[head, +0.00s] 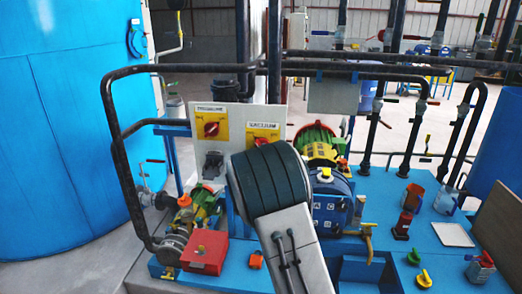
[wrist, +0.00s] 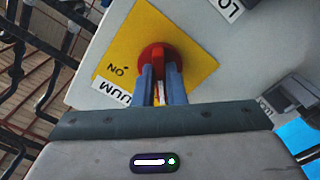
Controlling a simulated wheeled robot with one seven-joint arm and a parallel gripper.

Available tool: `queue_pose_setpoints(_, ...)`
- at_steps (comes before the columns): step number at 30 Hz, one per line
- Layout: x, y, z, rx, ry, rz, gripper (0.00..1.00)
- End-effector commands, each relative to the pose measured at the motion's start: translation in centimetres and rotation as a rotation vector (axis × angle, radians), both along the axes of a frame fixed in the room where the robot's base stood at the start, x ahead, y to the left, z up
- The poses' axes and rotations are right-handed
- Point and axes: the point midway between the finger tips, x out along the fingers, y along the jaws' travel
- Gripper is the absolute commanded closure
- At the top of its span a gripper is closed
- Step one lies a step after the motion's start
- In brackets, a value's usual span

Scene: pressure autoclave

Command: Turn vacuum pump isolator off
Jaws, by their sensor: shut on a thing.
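The vacuum pump isolator is a red rotary knob (wrist: 155,54) on a yellow plate (wrist: 190,40). In the wrist view the picture is tilted, with "ON" readable on the plate and a partly hidden label ending in "UUM". My gripper (wrist: 161,76) is shut on the red knob, with one blue-grey finger on each side of its handle. In the head view the yellow plate (head: 262,130) sits under a label on the grey panel (head: 240,113). My arm covers its lower part there and hides my gripper.
A second yellow plate with a red knob (head: 211,129) is to the left on the same panel. A black pipe rail (head: 110,110) curves in front of the blue tank (head: 60,130). Pumps, a red box (head: 204,252) and several valves stand on the blue skid (head: 385,205).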

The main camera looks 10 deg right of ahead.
Motion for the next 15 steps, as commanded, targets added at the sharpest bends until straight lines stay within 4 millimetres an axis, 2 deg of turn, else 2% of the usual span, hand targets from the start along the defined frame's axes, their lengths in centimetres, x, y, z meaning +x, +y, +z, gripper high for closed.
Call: queue_pose_setpoints(15, -0.03, 0.05, -0.16, -0.048, 0.018, 0.001, 1.00)
